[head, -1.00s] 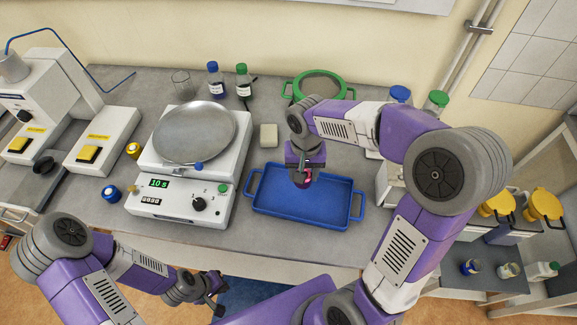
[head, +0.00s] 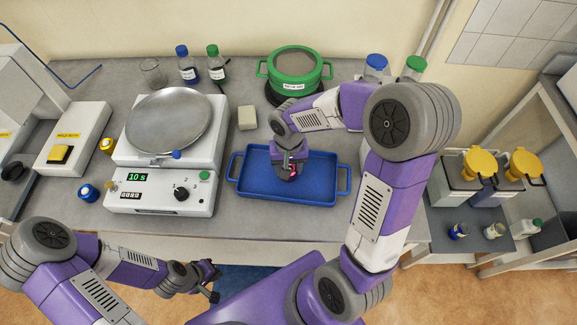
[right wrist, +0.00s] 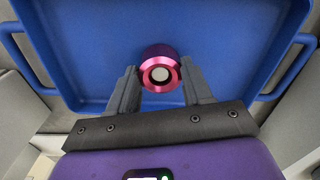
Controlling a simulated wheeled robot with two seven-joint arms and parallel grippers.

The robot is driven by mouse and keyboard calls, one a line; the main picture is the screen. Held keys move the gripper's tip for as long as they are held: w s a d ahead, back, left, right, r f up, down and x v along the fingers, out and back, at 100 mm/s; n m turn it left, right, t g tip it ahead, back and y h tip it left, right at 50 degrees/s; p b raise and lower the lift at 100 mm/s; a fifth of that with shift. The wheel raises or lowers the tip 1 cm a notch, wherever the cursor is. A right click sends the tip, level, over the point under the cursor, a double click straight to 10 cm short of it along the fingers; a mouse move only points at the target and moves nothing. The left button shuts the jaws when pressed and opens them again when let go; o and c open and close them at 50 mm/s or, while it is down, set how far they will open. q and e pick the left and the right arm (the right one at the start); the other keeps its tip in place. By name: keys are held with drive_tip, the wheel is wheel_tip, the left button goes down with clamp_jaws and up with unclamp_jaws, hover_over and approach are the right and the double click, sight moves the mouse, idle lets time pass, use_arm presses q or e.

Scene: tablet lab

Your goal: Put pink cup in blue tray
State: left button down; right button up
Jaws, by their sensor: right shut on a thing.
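The blue tray (head: 255,184) lies on the grey bench in the head view, and its floor fills much of the right wrist view (right wrist: 85,50). My right gripper (head: 290,172) is over the tray. In the right wrist view my right gripper (right wrist: 155,88) is shut on the pink cup (right wrist: 160,66), which sits between its two fingers above or on the tray floor; I cannot tell which. In the head view only a small pink part of the cup (head: 292,174) shows below the gripper. My left gripper (head: 210,284) hangs low in front of the bench, apart from the tray; its jaws are unclear.
A white scale with a round metal pan (head: 168,120) stands left of the tray. A beige block (head: 247,118) and a green pot (head: 295,72) are behind it. Bottles with blue (head: 186,66) and green caps (head: 216,66) stand at the back.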

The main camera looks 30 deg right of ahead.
drive_tip(key=shift+f, duration=0.15)
drive_tip(key=o, duration=1.2)
drive_tip(key=shift+r, duration=0.45)
wheel_tip(320, 180, up, 12)
drive_tip(key=p, duration=0.2)
drive_tip(key=shift+f+p, duration=0.2)
drive_tip(key=shift+p, duration=0.1)
